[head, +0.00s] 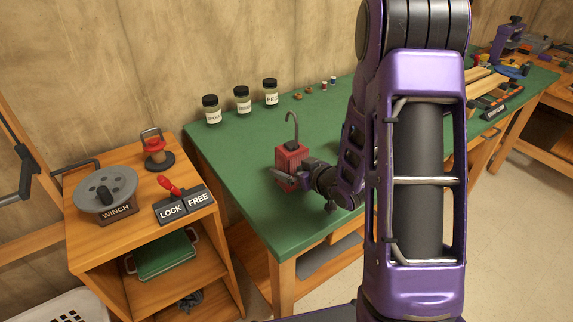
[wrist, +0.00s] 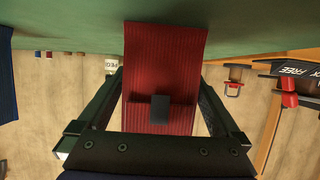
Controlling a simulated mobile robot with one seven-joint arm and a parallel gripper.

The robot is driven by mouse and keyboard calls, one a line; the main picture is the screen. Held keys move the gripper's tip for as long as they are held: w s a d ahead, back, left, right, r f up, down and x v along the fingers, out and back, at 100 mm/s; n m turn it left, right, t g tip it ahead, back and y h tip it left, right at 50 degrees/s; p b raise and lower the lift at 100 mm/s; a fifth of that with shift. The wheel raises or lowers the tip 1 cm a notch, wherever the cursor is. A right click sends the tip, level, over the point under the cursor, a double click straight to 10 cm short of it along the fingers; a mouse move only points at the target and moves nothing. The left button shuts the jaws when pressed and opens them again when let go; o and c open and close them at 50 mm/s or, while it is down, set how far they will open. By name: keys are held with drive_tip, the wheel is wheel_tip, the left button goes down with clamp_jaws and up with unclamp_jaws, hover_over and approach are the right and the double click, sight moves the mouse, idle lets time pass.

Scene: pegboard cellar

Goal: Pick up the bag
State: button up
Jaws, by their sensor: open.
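The bag is a small red ribbed block-like thing (head: 291,158) standing on the green bench top (head: 240,150) in the head view. A grey hook-shaped piece (head: 293,122) rises from its dark top. In the wrist view, which looks upside down, the red bag (wrist: 165,60) fills the middle, with a small dark block (wrist: 159,108) on it. My gripper (head: 287,181) is low at the bag's near side. Its fingers are open, one on each side of the bag in the wrist view (wrist: 160,82); I cannot tell whether they touch it. My gripper hides part of the bag's lower side.
Several labelled jars (head: 242,99) stand along the bench's back edge by the wall. A wooden stand at left holds a winch (head: 103,189), a red-topped item (head: 155,150) and a LOCK/FREE lever (head: 170,187). The bench's left part is mostly clear.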

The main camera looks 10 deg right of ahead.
drive_tip(key=shift+s, duration=0.1)
drive_tip(key=shift+c, duration=0.2)
drive_tip(key=c, duration=1.2)
drive_tip(key=shift+r, duration=0.15)
